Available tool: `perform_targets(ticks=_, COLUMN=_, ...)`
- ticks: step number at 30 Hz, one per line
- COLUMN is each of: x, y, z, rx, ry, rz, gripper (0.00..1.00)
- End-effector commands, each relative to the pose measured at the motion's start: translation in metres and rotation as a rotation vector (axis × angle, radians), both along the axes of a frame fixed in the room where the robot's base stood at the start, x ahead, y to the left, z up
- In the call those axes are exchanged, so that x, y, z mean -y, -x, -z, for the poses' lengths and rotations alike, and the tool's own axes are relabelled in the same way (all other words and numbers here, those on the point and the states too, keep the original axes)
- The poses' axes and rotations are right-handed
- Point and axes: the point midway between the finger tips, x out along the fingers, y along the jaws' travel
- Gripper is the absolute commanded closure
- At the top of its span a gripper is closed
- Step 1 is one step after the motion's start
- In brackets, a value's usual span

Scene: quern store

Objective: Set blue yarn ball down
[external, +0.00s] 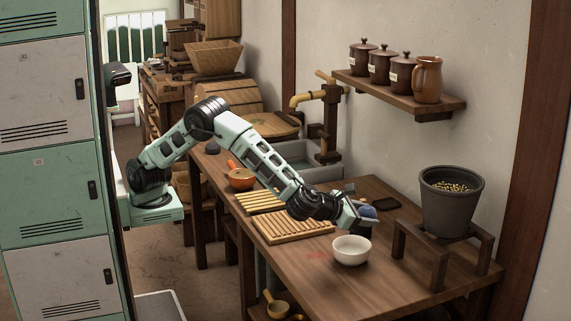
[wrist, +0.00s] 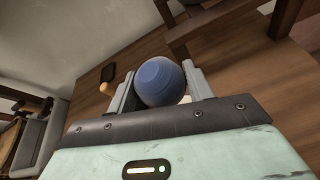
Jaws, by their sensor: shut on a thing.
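The blue yarn ball (wrist: 160,82) sits between the two fingers of my gripper (wrist: 160,90) in the wrist view. My gripper is shut on it. In the external view the blue ball (external: 367,214) shows partly at the end of my gripper (external: 358,213), above the wooden table (external: 400,280). It is just above and behind the white bowl (external: 351,250), as seen there. I cannot tell whether the ball is directly over the bowl. A sliver of something pale shows beside the ball in the wrist view.
Wooden slatted racks (external: 292,225) lie left of the bowl. A dark flat item (external: 387,204) lies behind my gripper. A dark pot (external: 450,203) stands on a wooden stand (external: 480,250) at right. An orange pan (external: 240,179) is farther back. The table's front right is clear.

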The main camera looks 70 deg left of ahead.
Motion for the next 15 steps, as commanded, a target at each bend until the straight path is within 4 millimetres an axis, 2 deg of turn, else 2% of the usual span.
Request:
perform_targets(ticks=1, x=0.021, y=0.020, z=0.007, rx=-0.001, ry=0.002, rz=0.028, gripper=0.71)
perform_targets(ticks=6, x=0.072, y=0.077, z=0.014, rx=0.000, ry=0.001, rz=0.098, gripper=0.71)
perform_targets(ticks=10, x=0.096, y=0.109, z=0.019, rx=-0.001, ry=0.001, rz=0.135, gripper=0.71)
perform_targets(ticks=15, x=0.110, y=0.129, z=0.023, rx=0.000, ry=-0.001, rz=0.157, gripper=0.71)
